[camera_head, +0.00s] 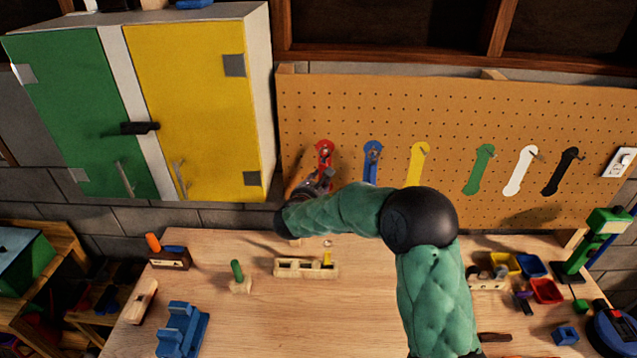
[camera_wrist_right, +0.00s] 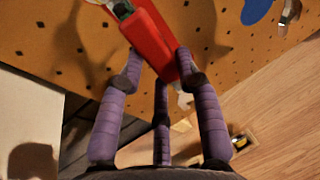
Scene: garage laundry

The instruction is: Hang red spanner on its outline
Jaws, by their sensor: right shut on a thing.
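The red spanner (camera_wrist_right: 152,42) is between the purple fingers of my right gripper (camera_wrist_right: 160,70), which is shut on it. In the wrist view it slants from upper left to lower right, close in front of the pegboard, and its pale lower end shows below the fingers. In the head view my right gripper (camera_head: 318,182) is at the lower part of a red shape (camera_head: 325,148), leftmost in the row on the pegboard (camera_head: 450,115). I cannot tell how much of this red is outline and how much spanner, or whether the spanner touches the hook. My left gripper is out of view.
Right of the red shape are blue (camera_head: 372,158), yellow (camera_head: 418,160), green (camera_head: 481,168), white (camera_head: 520,170) and black (camera_head: 564,170) shapes with hooks. A cabinet (camera_head: 265,100) stands close left. Blocks and small bins lie on the workbench (camera_head: 330,325) below.

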